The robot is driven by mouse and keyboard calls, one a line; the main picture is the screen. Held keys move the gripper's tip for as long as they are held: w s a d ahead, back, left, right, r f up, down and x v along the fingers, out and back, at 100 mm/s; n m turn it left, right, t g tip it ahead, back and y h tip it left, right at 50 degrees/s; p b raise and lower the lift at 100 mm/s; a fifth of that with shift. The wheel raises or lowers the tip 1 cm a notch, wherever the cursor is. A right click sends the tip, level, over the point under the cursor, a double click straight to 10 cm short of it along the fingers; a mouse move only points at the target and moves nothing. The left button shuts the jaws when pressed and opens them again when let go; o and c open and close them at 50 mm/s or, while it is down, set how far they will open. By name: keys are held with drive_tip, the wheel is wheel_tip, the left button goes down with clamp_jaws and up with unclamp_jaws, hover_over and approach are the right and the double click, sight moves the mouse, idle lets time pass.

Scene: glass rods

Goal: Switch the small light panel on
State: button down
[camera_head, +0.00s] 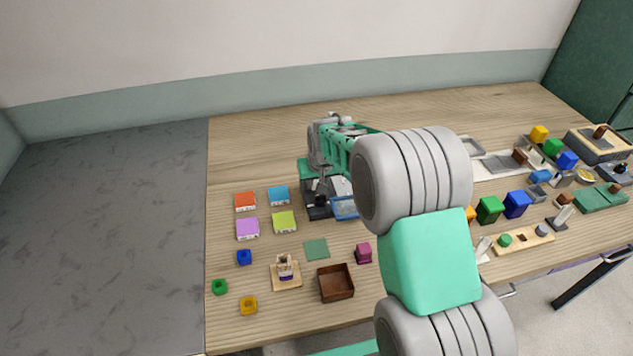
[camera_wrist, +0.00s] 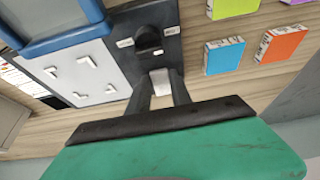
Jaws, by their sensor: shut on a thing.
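The small light panel shows in the wrist view as a flat white plate (camera_wrist: 82,73) with corner marks. It joins a dark switch box (camera_wrist: 116,16) that has a round black knob or pivot and two small white labels. In the head view my gripper (camera_head: 318,187) points down onto the box. I cannot tell whether the panel is lit.
A blue-rimmed tray (camera_head: 345,208) lies beside the box, over part of the white plate. Orange (camera_head: 245,201), blue (camera_head: 279,195), purple and lime blocks lie to the left. A brown open box (camera_head: 336,283) is nearer. My arm hides the table's middle; the right side is crowded.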

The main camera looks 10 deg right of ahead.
drive_tip(key=shift+r, duration=0.1)
drive_tip(key=shift+w+r+g+p, duration=0.25)
drive_tip(key=shift+g+p, duration=0.25)
drive_tip(key=shift+p, duration=0.2)
drive_tip(key=shift+w+g+p, duration=0.3)
drive_tip(key=shift+g+p, duration=0.5)
drive_tip(key=shift+g, duration=0.5)
drive_tip(key=c, duration=1.2)
unclamp_jaws()
drive_tip(key=shift+o, duration=0.2)
wheel_tip(320, 180, up, 8)
drive_tip(key=b, duration=0.1)
drive_tip(key=shift+s+f+b, duration=0.15)
drive_tip(key=shift+s+b, duration=0.1)
drive_tip(key=shift+b, duration=0.15)
